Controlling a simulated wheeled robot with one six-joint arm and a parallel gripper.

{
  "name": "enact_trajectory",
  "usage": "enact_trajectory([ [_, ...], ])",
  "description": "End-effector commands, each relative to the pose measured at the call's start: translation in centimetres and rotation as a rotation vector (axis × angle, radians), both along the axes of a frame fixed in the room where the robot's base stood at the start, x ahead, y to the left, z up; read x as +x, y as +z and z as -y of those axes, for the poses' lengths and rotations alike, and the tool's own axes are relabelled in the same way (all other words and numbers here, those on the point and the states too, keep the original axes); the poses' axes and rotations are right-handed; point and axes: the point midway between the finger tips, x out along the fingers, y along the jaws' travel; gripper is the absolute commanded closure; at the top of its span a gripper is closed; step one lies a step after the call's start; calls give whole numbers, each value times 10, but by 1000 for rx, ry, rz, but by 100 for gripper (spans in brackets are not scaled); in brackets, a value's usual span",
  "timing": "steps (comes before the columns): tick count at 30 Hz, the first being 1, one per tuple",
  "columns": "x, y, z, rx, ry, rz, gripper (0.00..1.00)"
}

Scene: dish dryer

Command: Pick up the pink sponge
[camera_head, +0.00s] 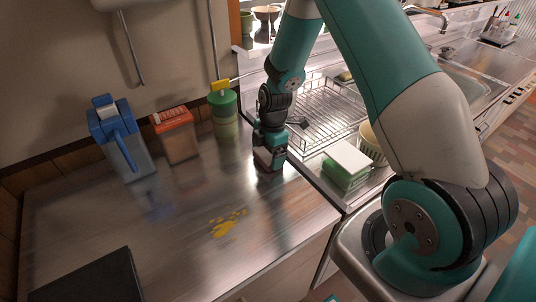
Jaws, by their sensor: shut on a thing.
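My gripper (269,161) points straight down just above or at the steel counter (180,240), near the counter's right side beside the dish rack. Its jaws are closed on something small. The pink sponge is mostly hidden by the gripper at this angle; only a dull pinkish-brown patch shows low between the fingers. I cannot tell whether it still touches the counter.
A blue-topped pitcher (128,150), an orange-lidded container (176,137) and a green-lidded jar (224,113) stand along the wall. A wire dish rack (325,112) and a green-and-white stack (346,167) are at right.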

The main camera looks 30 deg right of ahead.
Motion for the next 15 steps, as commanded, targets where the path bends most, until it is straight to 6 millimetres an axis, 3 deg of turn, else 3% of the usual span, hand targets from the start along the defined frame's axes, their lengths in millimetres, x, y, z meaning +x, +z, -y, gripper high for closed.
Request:
enact_trajectory([
  [5, 1, 20, 0, -1, 0, 5, 36],
  [8, 2, 42, 0, -1, 0, 7, 36],
  [15, 1, 118, 0, -2, 0, 8, 36],
])
